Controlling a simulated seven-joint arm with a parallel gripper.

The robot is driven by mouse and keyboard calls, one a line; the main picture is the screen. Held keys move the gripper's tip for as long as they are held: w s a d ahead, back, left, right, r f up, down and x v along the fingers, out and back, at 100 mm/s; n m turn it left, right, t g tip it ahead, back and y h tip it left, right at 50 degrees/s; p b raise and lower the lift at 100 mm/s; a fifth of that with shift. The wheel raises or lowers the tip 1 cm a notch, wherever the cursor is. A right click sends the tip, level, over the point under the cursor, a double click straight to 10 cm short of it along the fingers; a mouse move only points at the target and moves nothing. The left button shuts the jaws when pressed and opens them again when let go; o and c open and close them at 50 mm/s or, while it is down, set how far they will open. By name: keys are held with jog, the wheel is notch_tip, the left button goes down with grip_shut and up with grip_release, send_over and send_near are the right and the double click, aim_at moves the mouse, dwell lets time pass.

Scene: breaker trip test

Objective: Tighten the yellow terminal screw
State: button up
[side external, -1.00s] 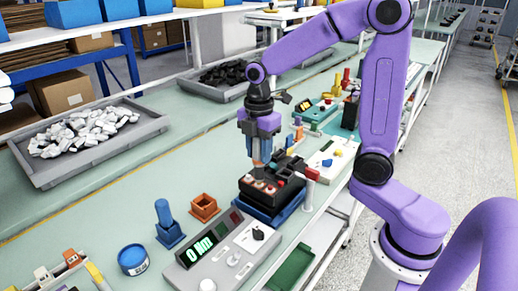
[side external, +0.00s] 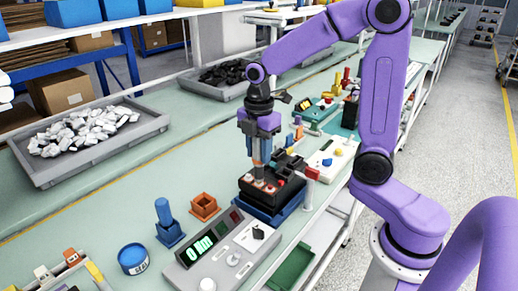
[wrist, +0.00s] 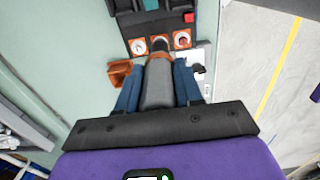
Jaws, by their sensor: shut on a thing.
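The black breaker (side external: 275,190) sits in a blue holder (side external: 268,215) on the bench, with a row of terminals along its near side. In the wrist view, orange-framed terminals (wrist: 138,46) with pale and red centres show; I cannot tell which screw is yellow. My gripper (side external: 260,150) points down over this row, its blue fingers shut on a grey driver with an orange collar (wrist: 158,85). The driver's dark tip is at the middle terminal in the wrist view. It hides that screw, and I cannot tell whether it touches.
A grey meter box (side external: 222,252) with a lit green display stands nearer the camera. An orange open holder (side external: 204,207), a blue holder with a peg (side external: 167,225) and a blue tub (side external: 133,259) are nearby. A white panel (side external: 332,160) stands behind the breaker.

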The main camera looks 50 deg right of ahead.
jog(key=shift+f, duration=0.7)
dwell(1.6)
dwell(0.9)
jog(key=shift+r, duration=3.05)
